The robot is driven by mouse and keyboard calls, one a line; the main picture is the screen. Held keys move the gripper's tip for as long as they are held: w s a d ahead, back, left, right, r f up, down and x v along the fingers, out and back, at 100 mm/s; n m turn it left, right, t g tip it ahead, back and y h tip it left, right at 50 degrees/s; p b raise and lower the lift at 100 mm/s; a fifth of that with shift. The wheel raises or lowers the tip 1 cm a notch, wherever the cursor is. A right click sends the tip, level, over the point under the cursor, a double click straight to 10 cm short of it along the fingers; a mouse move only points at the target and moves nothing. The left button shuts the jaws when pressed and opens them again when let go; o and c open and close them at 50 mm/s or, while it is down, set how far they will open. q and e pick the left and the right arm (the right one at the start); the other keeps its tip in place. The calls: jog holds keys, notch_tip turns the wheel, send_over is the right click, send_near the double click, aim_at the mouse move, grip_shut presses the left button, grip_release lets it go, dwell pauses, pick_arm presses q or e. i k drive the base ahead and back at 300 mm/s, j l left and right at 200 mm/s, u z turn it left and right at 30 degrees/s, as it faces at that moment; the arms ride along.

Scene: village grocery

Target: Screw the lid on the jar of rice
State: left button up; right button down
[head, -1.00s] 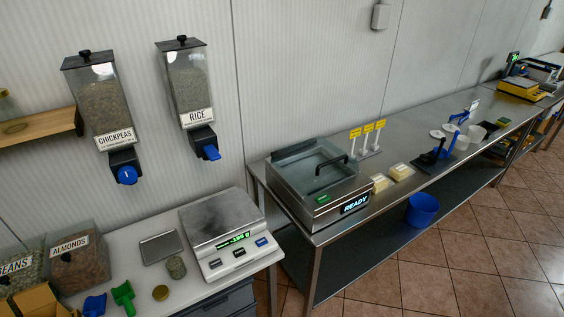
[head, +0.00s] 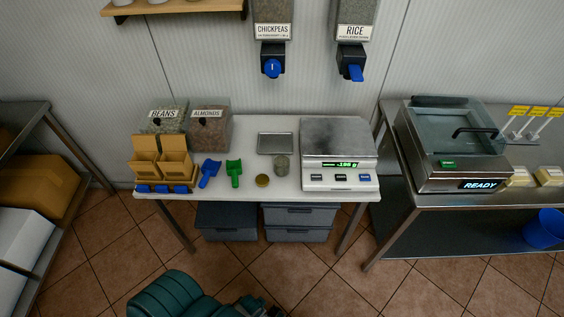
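A small clear jar (head: 281,166) with pale grey-green contents stands upright on the white table, just left of the scale. Its top looks open, but it is too small to be sure. A round gold-brown lid (head: 262,181) lies flat on the table, left of and in front of the jar, apart from it. Neither gripper can be made out. Only teal and dark parts, likely mine, show at the bottom edge, well away from the jar and lid.
The scale (head: 339,181) stands right of the jar and a metal tray (head: 275,143) lies behind it. A green scoop (head: 234,173) and a blue scoop (head: 209,173) lie to the left. The rice dispenser (head: 353,52) hangs above. The table's front edge (head: 262,196) is close to the lid.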

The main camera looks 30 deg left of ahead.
aim_at(281, 159)
jog(key=u, duration=1.25)
